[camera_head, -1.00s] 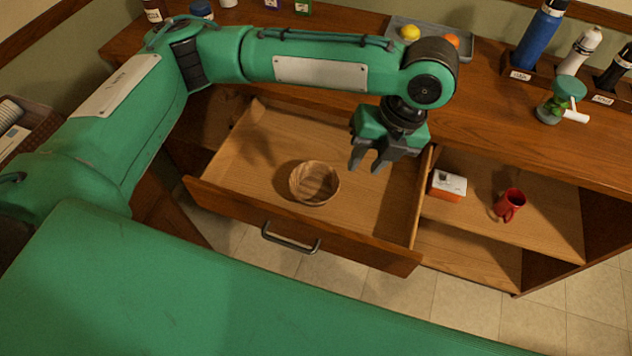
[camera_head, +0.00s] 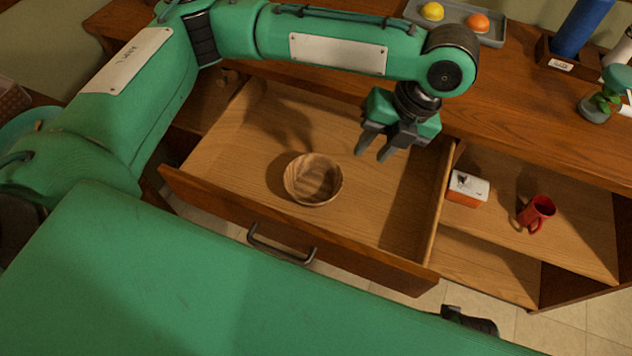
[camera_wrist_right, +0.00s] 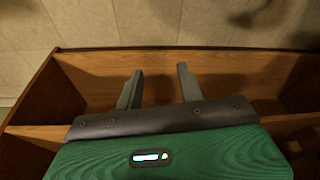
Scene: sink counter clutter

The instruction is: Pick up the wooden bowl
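The wooden bowl (camera_head: 313,180) sits upright inside the open drawer (camera_head: 352,125), near its front wall and handle. My left gripper (camera_head: 375,153) is above the right part of the drawer, to the right of the bowl and apart from it. Its two fingers are spread with nothing between them. In the head view only a dark part of what seems my right gripper (camera_head: 470,321) shows at the bottom right. In the right wrist view my right gripper (camera_wrist_right: 158,82) has its fingers apart and empty, in front of the wooden cabinet.
Right of the drawer, an open shelf holds a red mug (camera_head: 537,212) and an orange-and-white box (camera_head: 467,188). On the counter behind are a grey tray (camera_head: 490,36) with a lemon (camera_head: 432,11) and an orange (camera_head: 478,22), and a blue bottle (camera_head: 583,27).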

